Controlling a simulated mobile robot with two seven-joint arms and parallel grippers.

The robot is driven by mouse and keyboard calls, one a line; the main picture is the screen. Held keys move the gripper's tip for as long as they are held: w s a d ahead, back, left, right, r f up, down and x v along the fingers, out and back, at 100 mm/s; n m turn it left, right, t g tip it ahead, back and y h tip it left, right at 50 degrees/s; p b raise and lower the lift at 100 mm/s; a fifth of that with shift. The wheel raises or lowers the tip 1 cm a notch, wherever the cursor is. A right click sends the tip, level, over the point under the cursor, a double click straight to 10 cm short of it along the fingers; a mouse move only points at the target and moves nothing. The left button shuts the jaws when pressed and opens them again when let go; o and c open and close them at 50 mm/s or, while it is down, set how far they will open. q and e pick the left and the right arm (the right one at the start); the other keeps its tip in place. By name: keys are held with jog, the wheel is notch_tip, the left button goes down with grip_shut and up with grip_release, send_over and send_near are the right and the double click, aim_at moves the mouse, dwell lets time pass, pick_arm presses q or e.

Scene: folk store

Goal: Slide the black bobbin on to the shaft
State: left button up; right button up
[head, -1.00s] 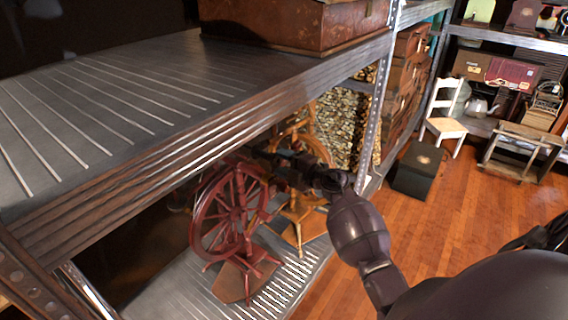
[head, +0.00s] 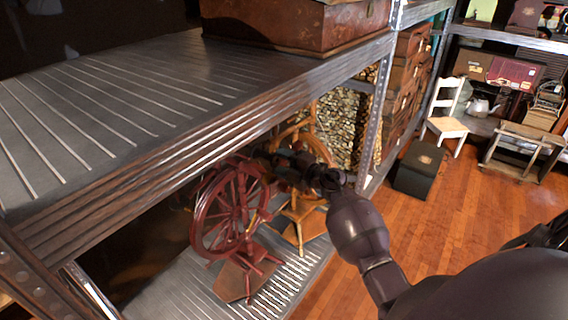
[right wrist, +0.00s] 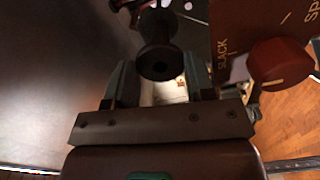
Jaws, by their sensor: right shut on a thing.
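The black bobbin (right wrist: 160,42) is a dark spool with flanged ends and a hole in its near end. In the right wrist view it sits between the two fingers of my right gripper (right wrist: 160,86), which is shut on it. In the head view the right gripper (head: 268,160) reaches under the upper shelf, beside the top of a dark red spinning wheel (head: 228,212). The bobbin is too dark to make out there. I cannot clearly tell the shaft in either view. My left gripper is not in view.
A red panel (right wrist: 247,28) lettered "SLACK" and a round red knob (right wrist: 281,66) are close right of the bobbin. An orange-brown spinning wheel (head: 300,210) stands behind the red one. The metal upper shelf (head: 110,120) overhangs. Wooden floor (head: 440,230) lies open at right.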

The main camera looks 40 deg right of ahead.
aim_at(257, 149)
jog(key=shift+x, duration=2.35)
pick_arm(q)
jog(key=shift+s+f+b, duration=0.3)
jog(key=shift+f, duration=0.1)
pick_arm(e)
jog(key=shift+x, duration=1.15)
pick_arm(q)
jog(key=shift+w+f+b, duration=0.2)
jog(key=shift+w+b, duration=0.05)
jog(key=shift+b, duration=0.05)
pick_arm(e)
jog(key=shift+x, duration=1.2)
jog(key=shift+w+a, duration=0.15)
jog(key=o, duration=0.9)
jog(key=shift+c, duration=0.2)
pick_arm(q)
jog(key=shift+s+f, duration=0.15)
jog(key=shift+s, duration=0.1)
